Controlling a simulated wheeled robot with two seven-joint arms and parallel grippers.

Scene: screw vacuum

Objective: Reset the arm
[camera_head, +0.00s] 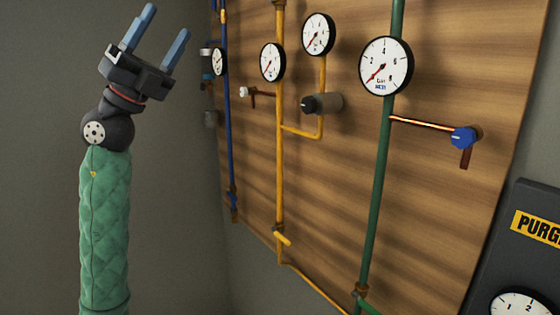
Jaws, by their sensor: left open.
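My left gripper (160,35) is at the upper left of the head view, raised with its two blue-grey fingers pointing up. The fingers are spread apart with nothing between them. My left arm, in a green quilted sleeve, rises from the bottom edge below it. The gripper is in free air in front of the grey wall, left of the pipe board and apart from it. My right gripper is out of view.
A wooden board (430,220) carries blue, yellow and green pipes with several round gauges. A large gauge (386,66) sits on the green pipe (377,190), near a blue-handled valve (464,138). A dark purge panel (510,225) stands at lower right. The space around the left gripper looks clear.

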